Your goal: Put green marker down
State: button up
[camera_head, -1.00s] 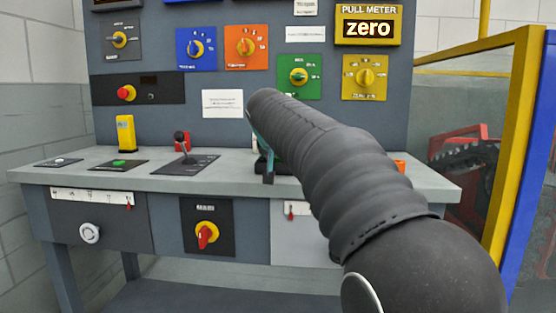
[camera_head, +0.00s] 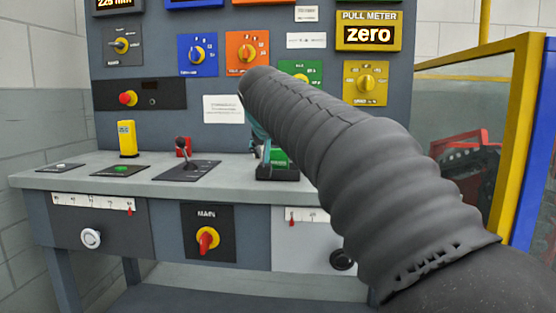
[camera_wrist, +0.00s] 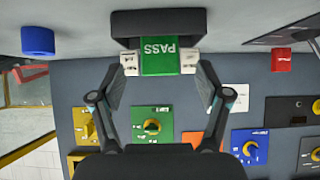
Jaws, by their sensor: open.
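The green marker (camera_wrist: 160,57), a block lettered PASS, sits at a black stand (camera_wrist: 128,24) on the bench, upside down in the wrist view. It also shows in the head view as a green patch (camera_head: 279,160) above the black stand (camera_head: 277,174), partly behind my arm. Small white pieces flank the marker in the wrist view. My gripper (camera_wrist: 158,82) is open, its two fingers spread wide, with nothing between the pads. The marker lies beyond the fingertips, apart from them. In the head view my arm hides most of the gripper.
The grey bench (camera_head: 80,178) carries a yellow block (camera_head: 126,139), a joystick panel (camera_head: 187,170) and buttons. The control panel (camera_head: 150,55) with dials rises behind. A yellow frame (camera_head: 515,130) stands right.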

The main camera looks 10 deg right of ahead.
jog(key=shift+v, duration=2.15)
jog(key=shift+s, duration=0.15)
jog(key=s+d+f+n+g+y, duration=0.3)
jog(key=s+f+g, duration=0.1)
jog(key=s+f, duration=2.7)
notch_tip(320, 180, down, 2)
jog(key=shift+n, duration=0.3)
jog(key=shift+s, duration=0.1)
notch_tip(320, 180, up, 4)
jog(key=p, duration=0.4)
jog(key=shift+r, duration=0.15)
